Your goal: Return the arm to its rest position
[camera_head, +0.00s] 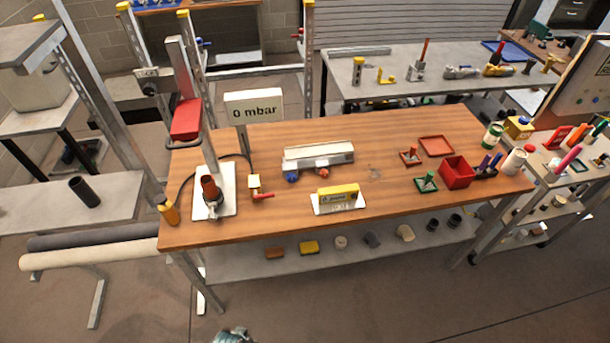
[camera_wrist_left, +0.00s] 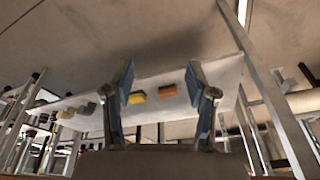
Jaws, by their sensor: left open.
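My left gripper (camera_wrist_left: 163,100) fills the lower middle of the left wrist view. Its two blue-grey fingers stand wide apart with nothing between them. Beyond them, at a distance, lies the lower shelf (camera_wrist_left: 224,80) of the workbench. In the head view, only a small grey-teal piece of a gripper (camera_head: 233,337) shows at the bottom edge, in front of the bench. It appears to be my left one; the rest is cut off. My right gripper is in neither view.
The wooden workbench (camera_head: 390,205) stands ahead, with a heater unit (camera_head: 318,158), a yellow-topped device (camera_head: 338,198) and a red bin (camera_head: 457,173) on top. Its lower shelf holds a yellow block (camera_head: 308,247) and several other items. Floor in front is clear.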

